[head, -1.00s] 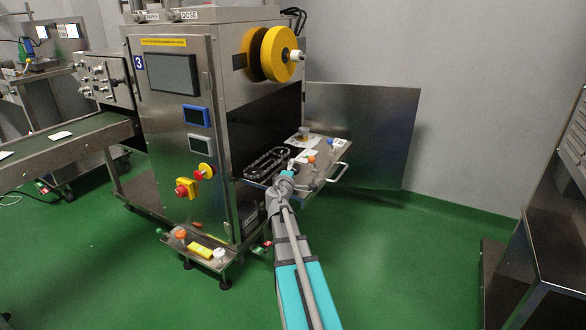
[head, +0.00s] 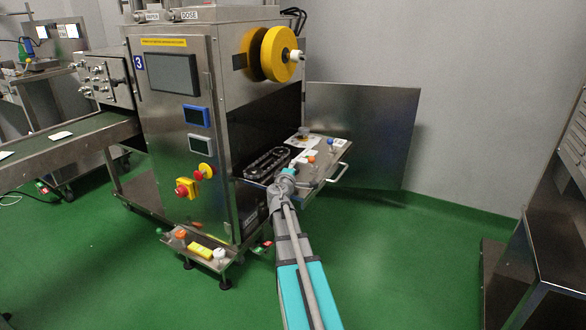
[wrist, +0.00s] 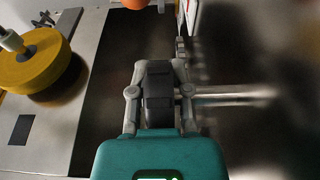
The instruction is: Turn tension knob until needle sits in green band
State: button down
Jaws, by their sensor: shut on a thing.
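My gripper (head: 290,166) is at the near edge of the shelf on the machine's right side. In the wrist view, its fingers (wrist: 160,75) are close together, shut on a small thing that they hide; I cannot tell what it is. An orange knob (head: 311,159) stands on the shelf just right of the gripper. An orange round thing (wrist: 129,3) shows at the top of the wrist view. I cannot make out a tension knob, a needle or a green band in either view.
The shelf's metal handle (head: 340,172) sticks out to the right. A blue knob (head: 330,141) and a black track (head: 266,163) are on the shelf. The yellow roll (head: 280,54) hangs above; it also shows in the wrist view (wrist: 30,68). Green floor (head: 400,260) is clear at right.

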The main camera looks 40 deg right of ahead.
jog(key=shift+n+t+y, duration=0.4)
jog(key=shift+t, duration=0.1)
jog(key=shift+w+a+n+t+y, duration=0.1)
jog(key=shift+w+n+t+y, duration=0.05)
jog(key=shift+n+t+y, duration=1.45)
jog(key=n+t+y, duration=0.1)
jog(key=y, duration=0.1)
jog(key=n+t+y, duration=0.1)
jog(key=n+y, duration=0.1)
jog(key=y, duration=0.1)
jog(key=shift+w+a, duration=0.2)
jog(key=shift+a+n+t+y, duration=0.2)
jog(key=shift+n+y, duration=0.95)
jog(key=shift+y, duration=0.6)
jog(key=shift+a+n+t+y, duration=0.2)
jog(key=shift+n+y, duration=0.95)
jog(key=shift+y, duration=0.6)
jog(key=shift+a+y, duration=0.1)
jog(key=shift+y, duration=0.3)
jog(key=c, duration=0.6)
grip_release()
jog(key=shift+o, duration=0.2)
